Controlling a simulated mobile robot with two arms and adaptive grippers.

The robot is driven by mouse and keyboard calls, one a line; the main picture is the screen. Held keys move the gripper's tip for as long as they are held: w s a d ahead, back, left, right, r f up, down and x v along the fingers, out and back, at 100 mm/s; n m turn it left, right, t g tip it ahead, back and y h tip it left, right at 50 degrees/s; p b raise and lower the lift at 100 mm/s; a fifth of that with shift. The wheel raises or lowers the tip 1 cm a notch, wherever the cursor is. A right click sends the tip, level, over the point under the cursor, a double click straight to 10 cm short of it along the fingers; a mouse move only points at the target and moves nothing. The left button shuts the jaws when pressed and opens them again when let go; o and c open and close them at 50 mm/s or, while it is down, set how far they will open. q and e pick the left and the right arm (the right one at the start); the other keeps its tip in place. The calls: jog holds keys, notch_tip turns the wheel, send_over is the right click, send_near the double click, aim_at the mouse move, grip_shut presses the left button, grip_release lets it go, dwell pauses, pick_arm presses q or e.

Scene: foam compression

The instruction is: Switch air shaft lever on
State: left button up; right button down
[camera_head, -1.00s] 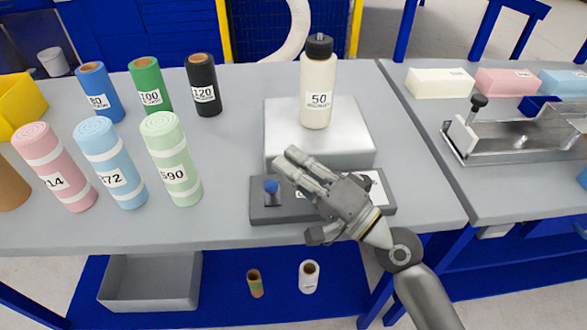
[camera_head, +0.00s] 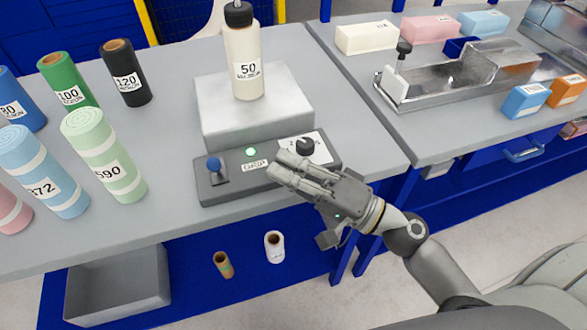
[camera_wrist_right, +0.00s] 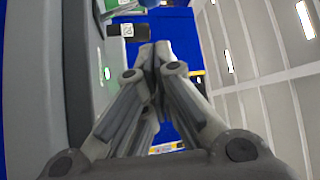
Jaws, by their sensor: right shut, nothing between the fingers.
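A dark grey control box (camera_head: 268,168) stands at the front of the table. It has a small blue-topped lever (camera_head: 214,167) at its left end, a lit green light (camera_head: 250,153) and a black dial (camera_head: 305,147) on a white plate. I cannot tell the lever's set position. My right gripper (camera_head: 279,168) is shut and empty, with its fingertips over the front right part of the box, right of the lever and apart from it. Its closed fingers (camera_wrist_right: 156,50) also show in the right wrist view. My left gripper is not in view.
A white bottle marked 50 (camera_head: 243,60) stands on a grey block (camera_head: 253,105) behind the box. Green (camera_head: 103,155) and blue (camera_head: 43,172) foam rolls stand at the left. A metal tray with a black-knobbed handle (camera_head: 403,50) is on the right table.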

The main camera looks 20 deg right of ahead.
jog(key=shift+s+d+f, duration=0.15)
jog(key=shift+s+d, duration=0.3)
jog(key=shift+s, duration=0.05)
